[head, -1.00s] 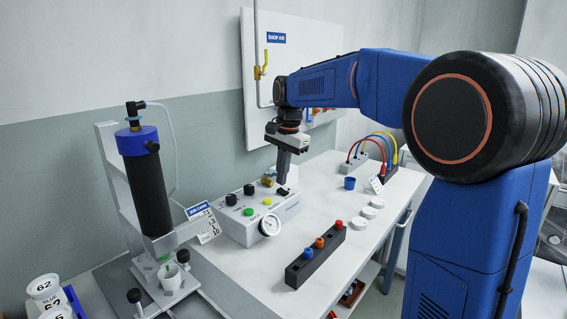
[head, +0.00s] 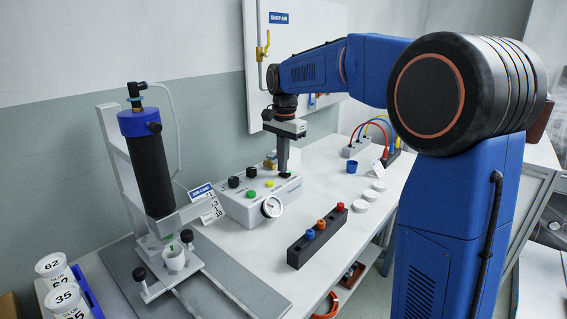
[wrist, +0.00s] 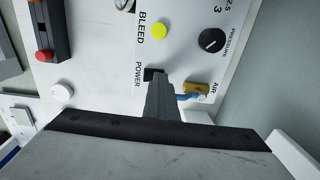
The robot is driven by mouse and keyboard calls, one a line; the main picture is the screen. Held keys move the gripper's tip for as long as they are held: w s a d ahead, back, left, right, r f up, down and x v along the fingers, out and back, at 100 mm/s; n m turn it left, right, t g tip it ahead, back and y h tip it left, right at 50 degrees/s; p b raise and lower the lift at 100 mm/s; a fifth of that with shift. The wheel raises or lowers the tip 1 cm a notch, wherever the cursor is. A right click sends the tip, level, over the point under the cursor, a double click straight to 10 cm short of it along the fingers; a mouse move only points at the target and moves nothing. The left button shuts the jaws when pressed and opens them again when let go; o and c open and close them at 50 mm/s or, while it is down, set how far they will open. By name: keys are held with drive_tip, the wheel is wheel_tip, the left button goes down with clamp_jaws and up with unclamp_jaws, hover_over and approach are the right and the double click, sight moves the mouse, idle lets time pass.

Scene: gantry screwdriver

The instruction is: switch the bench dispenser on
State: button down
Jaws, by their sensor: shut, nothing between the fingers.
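The bench dispenser's pale control box (head: 240,211) stands on the bench, with knobs, coloured buttons and a gauge (head: 272,206). Its dark power switch (wrist: 152,73), beside the word POWER, shows in the wrist view. My gripper (head: 284,172) is shut and empty, pointing down at the box's right end. In the wrist view its fingertips (wrist: 157,80) are right at the switch and hide part of it. The dispenser's black barrel (head: 152,172) stands on the left.
A brass air fitting (wrist: 196,88) and the pressure knob (wrist: 211,40) are close to my fingers. A dark rack with coloured caps (head: 316,238) stands in front of the box. White lids (head: 369,195) and a blue cup (head: 352,167) are to the right.

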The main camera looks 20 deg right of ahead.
sight(288, 174)
drive_tip(key=shift+s+d+f, duration=0.15)
drive_tip(key=shift+s+f, duration=0.15)
drive_tip(key=shift+f, duration=0.1)
drive_tip(key=shift+s+d, duration=0.3)
drive_tip(key=shift+s, duration=0.15)
wheel_tip(288, 174, up, 18)
drive_tip(key=shift+s+d, duration=0.15)
drive_tip(key=shift+s, duration=0.05)
idle(0.5)
